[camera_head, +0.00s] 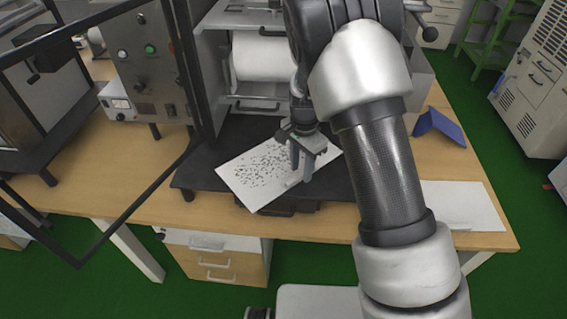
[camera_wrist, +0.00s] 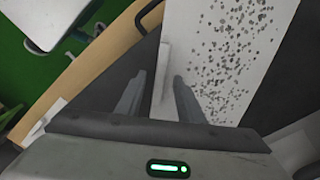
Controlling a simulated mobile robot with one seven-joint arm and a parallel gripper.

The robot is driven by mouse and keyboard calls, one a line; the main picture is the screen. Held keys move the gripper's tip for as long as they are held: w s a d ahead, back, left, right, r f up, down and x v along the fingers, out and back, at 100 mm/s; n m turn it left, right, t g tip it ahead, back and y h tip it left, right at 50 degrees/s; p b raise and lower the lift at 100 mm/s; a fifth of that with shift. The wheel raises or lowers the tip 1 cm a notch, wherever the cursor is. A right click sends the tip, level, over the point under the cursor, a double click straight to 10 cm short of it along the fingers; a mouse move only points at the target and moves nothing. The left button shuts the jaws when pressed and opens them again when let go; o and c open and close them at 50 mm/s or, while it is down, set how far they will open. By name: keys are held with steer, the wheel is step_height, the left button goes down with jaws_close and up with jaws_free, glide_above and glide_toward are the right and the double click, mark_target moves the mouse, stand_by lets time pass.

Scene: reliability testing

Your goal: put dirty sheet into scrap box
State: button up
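The dirty sheet (camera_head: 252,172) is white with many dark specks. It lies tilted on a black platform at the front of the machine, its near corner reaching past the platform edge. It also fills the upper right of the wrist view (camera_wrist: 225,50). A narrow pale raised strip (camera_wrist: 162,75) runs along its edge there. My gripper (camera_head: 303,178) points down over the sheet's right part. Its two fingers (camera_wrist: 158,88) are apart, with the strip showing between them; I cannot tell whether they touch it. No scrap box can be made out for certain.
The machine with a white roll (camera_head: 262,57) stands behind the platform. A control box (camera_head: 150,60) and a dark-framed open door (camera_head: 190,80) stand at left. A blue folded object (camera_head: 440,127) and a plain white sheet (camera_head: 470,206) lie on the wooden table at right.

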steer(key=shift+f, duration=0.65)
jaws_close()
steer(key=shift+r, duration=0.1)
